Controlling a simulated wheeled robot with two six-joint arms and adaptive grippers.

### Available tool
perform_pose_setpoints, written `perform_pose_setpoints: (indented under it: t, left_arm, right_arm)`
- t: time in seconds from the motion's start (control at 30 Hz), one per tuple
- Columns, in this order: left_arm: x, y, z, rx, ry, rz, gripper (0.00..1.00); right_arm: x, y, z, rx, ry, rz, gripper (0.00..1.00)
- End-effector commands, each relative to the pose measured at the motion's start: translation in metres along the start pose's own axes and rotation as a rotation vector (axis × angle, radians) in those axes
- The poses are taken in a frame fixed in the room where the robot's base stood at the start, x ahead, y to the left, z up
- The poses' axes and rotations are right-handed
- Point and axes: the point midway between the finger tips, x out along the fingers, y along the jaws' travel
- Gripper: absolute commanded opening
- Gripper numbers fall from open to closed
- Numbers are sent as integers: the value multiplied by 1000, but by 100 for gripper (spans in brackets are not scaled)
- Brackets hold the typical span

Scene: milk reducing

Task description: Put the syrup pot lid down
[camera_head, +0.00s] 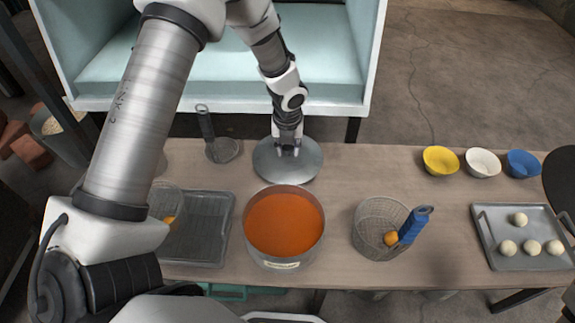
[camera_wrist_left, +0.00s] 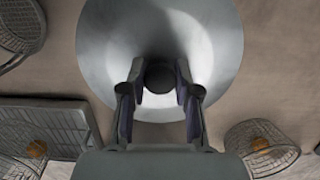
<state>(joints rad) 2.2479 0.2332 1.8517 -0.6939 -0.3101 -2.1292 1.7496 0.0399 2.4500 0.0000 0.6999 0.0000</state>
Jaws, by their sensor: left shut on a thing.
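The syrup pot lid (camera_head: 275,169) is a round grey metal disc at the back of the table, just behind the pot. In the left wrist view the lid (camera_wrist_left: 108,50) fills the upper middle, with a dark round knob (camera_wrist_left: 160,77) at its centre. My left gripper (camera_head: 288,149) is over the lid, and its fingers (camera_wrist_left: 159,92) are closed around the knob. Whether the lid touches the table is hard to tell. The syrup pot (camera_head: 282,264) stands uncovered in front of the lid, full of orange syrup (camera_head: 284,222). My right gripper is not in view.
A wire basket (camera_head: 370,245) with a blue handle and an orange ball stands right of the pot. A rack tray (camera_head: 205,262) is on the left, a skimmer (camera_head: 220,152) behind it. Three bowls (camera_head: 482,162) and a tray of balls (camera_head: 487,238) are right. The table's middle right is clear.

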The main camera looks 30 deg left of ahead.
Motion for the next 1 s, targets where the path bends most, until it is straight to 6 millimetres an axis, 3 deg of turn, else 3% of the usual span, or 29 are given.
perform_pose_setpoints:
  t: [0.03,0.3,0.63,0.67,0.7,0.73,1.0]
  left_arm:
    - [16,0,-2,0,-1,-1,0]
    - [56,0,-8,0,-1,-1,0]
    - [56,0,-8,1,-1,-1,0]
    - [56,0,-8,1,-1,-1,35]
    - [56,0,-8,1,-2,-1,49]
    - [56,0,-8,0,-2,-1,56]
    - [55,0,-8,0,-2,-1,56]
  right_arm:
    - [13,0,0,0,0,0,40]
    - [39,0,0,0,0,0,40]
    - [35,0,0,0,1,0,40]
    - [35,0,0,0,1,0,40]
    - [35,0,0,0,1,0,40]
    - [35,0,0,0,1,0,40]
    - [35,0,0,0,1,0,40]
